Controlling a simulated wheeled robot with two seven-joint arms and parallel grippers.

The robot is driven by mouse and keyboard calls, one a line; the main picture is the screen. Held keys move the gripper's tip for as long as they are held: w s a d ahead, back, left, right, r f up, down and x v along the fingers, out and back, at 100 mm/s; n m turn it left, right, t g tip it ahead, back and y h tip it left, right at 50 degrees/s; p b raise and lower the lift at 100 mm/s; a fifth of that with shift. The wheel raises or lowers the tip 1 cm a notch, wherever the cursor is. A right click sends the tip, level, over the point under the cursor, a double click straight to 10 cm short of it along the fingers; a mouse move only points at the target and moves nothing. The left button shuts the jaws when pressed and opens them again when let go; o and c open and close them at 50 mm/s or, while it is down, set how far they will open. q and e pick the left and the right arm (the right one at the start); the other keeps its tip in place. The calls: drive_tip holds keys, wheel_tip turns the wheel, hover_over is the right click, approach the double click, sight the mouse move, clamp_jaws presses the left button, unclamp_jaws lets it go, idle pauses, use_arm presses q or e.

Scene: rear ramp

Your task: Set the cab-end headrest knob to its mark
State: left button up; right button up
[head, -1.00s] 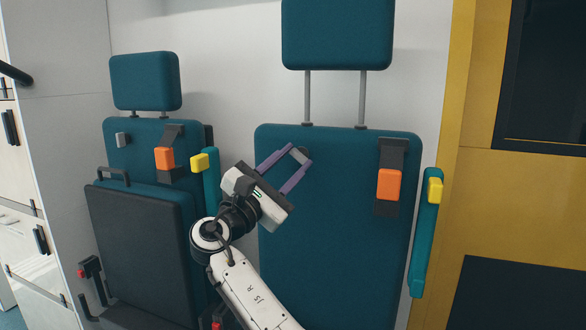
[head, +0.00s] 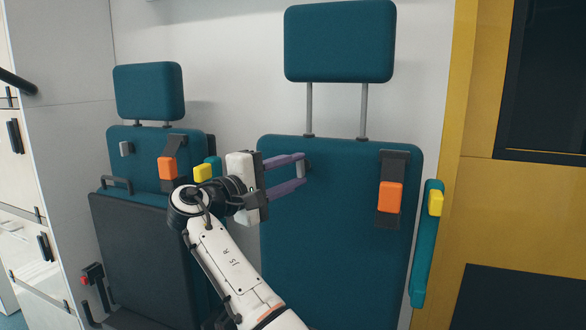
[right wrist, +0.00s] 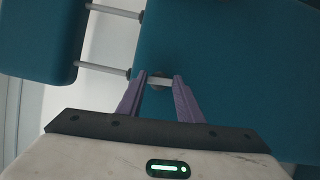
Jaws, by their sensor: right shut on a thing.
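A light grey headrest knob (head: 301,169) sits at the upper left of the right-hand seat's teal backrest (head: 340,220). My right gripper (head: 303,168) is shut on this knob, with its purple fingers above and below it and its grip bar about upright. In the right wrist view the knob (right wrist: 160,82) shows between the fingertips, against the teal backrest. No mark around it can be made out. That seat's headrest (head: 340,42) stands raised on two posts. A second grey knob (head: 126,149) is on the left-hand seat, below its lower headrest (head: 148,92). My left gripper is not in view.
The left seat's dark folded cushion (head: 145,250) is beside my right arm. A yellow wall panel (head: 500,210) stands at the right. The space before the right-hand backrest is mostly clear.

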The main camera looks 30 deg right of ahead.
drive_tip(key=shift+m, duration=0.3)
drive_tip(key=shift+y, duration=0.3)
drive_tip(key=o, duration=1.1)
